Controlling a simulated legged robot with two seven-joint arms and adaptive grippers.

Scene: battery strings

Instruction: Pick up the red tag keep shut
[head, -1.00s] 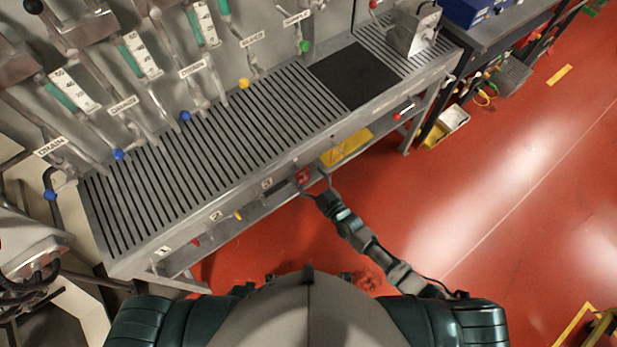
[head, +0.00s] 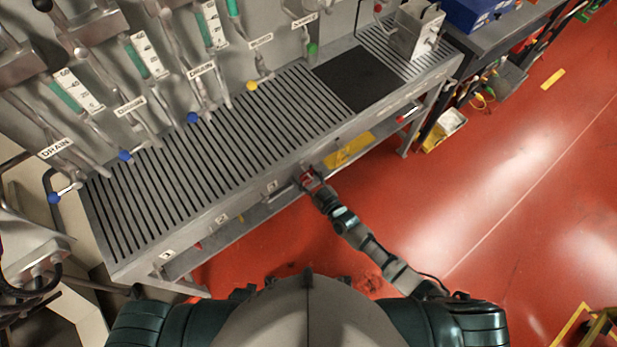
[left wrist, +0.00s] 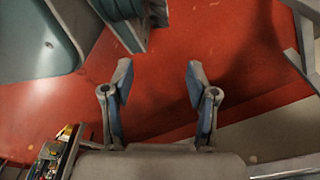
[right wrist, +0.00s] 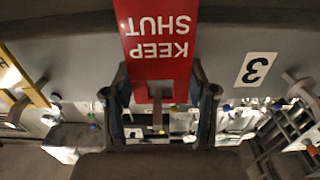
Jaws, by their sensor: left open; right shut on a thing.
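The red tag (right wrist: 158,38) with white KEEP SHUT lettering fills the top middle of the right wrist view, upside down there. My right gripper (head: 313,184) is at the tag. In the right wrist view its two fingers (right wrist: 160,92) are on either side of the tag's lower part, shut on it. My left gripper (left wrist: 158,80) is open and empty above the red floor in the left wrist view.
The slatted bench (head: 200,160) runs along the wall, with valves and labelled pipes behind it. A yellow plate (head: 349,150) lies below the front edge. Red floor (head: 500,200) is clear at right.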

